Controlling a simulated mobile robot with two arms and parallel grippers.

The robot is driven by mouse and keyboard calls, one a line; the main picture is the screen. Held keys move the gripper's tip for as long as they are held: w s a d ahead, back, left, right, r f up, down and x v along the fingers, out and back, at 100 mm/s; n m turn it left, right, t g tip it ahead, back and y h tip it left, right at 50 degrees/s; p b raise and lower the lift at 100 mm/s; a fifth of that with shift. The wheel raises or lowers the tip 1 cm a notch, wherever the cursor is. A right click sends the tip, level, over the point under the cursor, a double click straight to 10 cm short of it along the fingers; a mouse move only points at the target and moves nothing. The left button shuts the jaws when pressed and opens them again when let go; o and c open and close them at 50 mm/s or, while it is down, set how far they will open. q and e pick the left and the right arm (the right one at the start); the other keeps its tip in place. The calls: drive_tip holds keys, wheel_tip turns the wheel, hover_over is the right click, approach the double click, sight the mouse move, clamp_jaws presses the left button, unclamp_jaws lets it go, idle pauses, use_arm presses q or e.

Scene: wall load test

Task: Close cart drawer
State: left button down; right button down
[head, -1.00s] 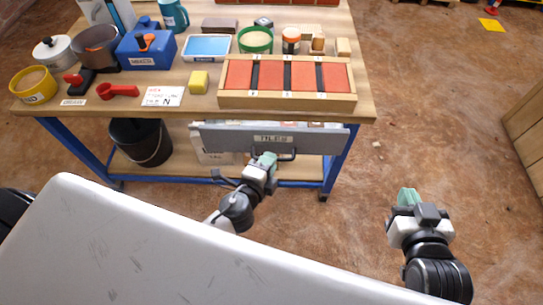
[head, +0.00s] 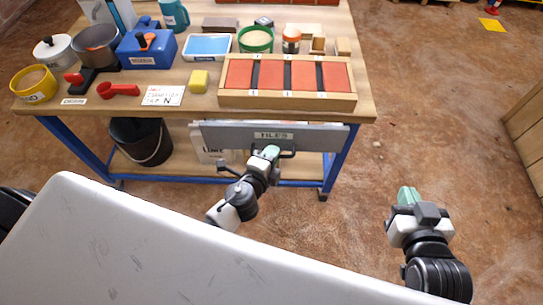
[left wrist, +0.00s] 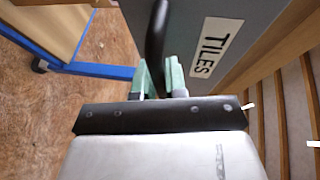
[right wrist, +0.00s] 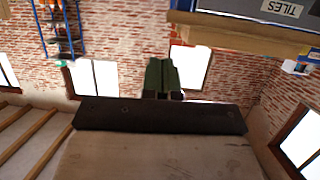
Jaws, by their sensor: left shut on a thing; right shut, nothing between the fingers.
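The grey drawer front (head: 225,136) with the TILES label is under the cart's wooden top (head: 60,112). It also shows in the left wrist view (left wrist: 255,14) and the right wrist view (right wrist: 228,5). My left gripper (head: 268,153) is shut on the drawer's black handle (head: 289,154); in the left wrist view its green fingers (left wrist: 160,78) are at the handle bar (left wrist: 156,35). The drawer front is close to the top's front edge; I cannot tell whether a small gap is left. My right gripper (head: 408,195) is shut and empty, away from the cart.
A tray of red tiles (head: 288,100), a blue box (head: 148,50), pots and small items stand on the cart top. A black bucket (head: 140,143) is on the lower shelf.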

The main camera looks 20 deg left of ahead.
use_arm(q)
drive_tip(key=w, duration=0.1)
drive_tip(key=w+a, duration=0.1)
drive_tip(key=w, duration=0.1)
drive_tip(key=shift+w+r, duration=0.1)
use_arm(e)
drive_tip(key=shift+s+d+f+g, duration=0.15)
drive_tip(key=shift+s+f+g, duration=0.25)
drive_tip(key=shift+f, duration=0.1)
use_arm(q)
drive_tip(key=c, duration=1.5)
unclamp_jaws()
drive_tip(key=shift+w, duration=0.1)
drive_tip(key=shift+o, duration=0.2)
